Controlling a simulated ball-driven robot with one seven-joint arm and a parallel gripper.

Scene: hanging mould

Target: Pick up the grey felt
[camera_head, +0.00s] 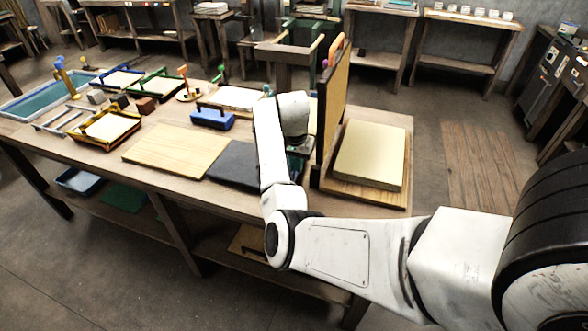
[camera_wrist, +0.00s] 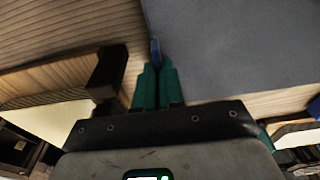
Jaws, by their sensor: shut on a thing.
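The grey felt (camera_head: 235,164) is a dark flat sheet on the bench, right of a pale wooden board; my arm hides its right part. In the wrist view the felt (camera_wrist: 235,45) fills the upper right. My gripper (camera_wrist: 155,68) has its teal fingers together at the felt's edge, shut on it. A small blue piece shows at the fingertips; I cannot tell what it is. In the head view my arm mostly hides the gripper. I cannot tell whether the felt is raised off the bench.
The pale board (camera_head: 174,149) lies left of the felt. An upright wooden panel (camera_head: 333,100) and a thick cream stack (camera_head: 371,155) stand close to the right of my arm. Framed moulds and a blue vat (camera_head: 40,98) fill the left end.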

